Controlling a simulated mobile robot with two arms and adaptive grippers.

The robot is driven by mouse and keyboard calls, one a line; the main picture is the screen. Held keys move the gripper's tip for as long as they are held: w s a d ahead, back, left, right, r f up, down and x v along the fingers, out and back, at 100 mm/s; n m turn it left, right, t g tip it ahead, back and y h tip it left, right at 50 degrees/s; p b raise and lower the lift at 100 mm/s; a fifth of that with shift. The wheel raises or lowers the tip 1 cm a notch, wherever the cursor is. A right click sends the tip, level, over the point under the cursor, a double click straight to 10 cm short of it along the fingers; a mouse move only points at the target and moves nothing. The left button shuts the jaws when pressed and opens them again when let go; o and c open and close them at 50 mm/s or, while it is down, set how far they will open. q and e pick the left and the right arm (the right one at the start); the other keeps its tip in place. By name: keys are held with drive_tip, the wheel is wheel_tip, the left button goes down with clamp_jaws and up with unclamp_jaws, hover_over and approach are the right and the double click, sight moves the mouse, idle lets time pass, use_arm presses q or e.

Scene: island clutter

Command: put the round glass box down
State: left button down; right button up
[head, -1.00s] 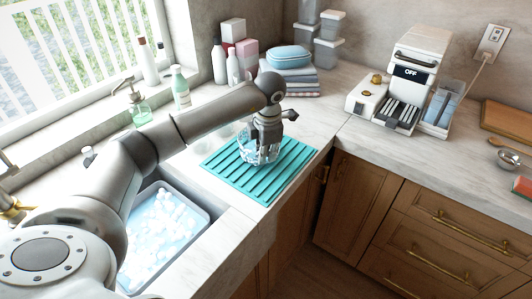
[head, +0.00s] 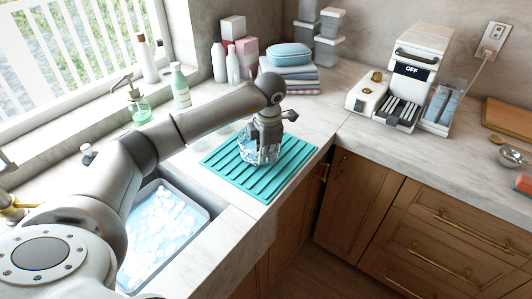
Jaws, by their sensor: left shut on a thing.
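The round glass box (head: 259,155) is clear and sits at the teal ribbed drying mat (head: 273,184), upright as far as it shows. I cannot tell whether its base touches the mat. My left gripper (head: 264,143) reaches down from above and is shut on the box, hiding its upper part. My right gripper is not in view.
A sink (head: 211,217) with soapy water lies left of the mat. Bottles and pink boxes (head: 246,50) and folded towels (head: 290,84) stand behind it. A white coffee machine (head: 420,65) stands at the right. The mat's right and front parts are clear.

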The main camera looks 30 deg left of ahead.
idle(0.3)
use_arm(q)
drive_tip(key=c, duration=1.5)
unclamp_jaws()
drive_tip(key=shift+f, duration=0.1)
wheel_tip(320, 180, up, 12)
drive_tip(key=s+d, duration=0.1)
drive_tip(key=shift+s+d, duration=0.1)
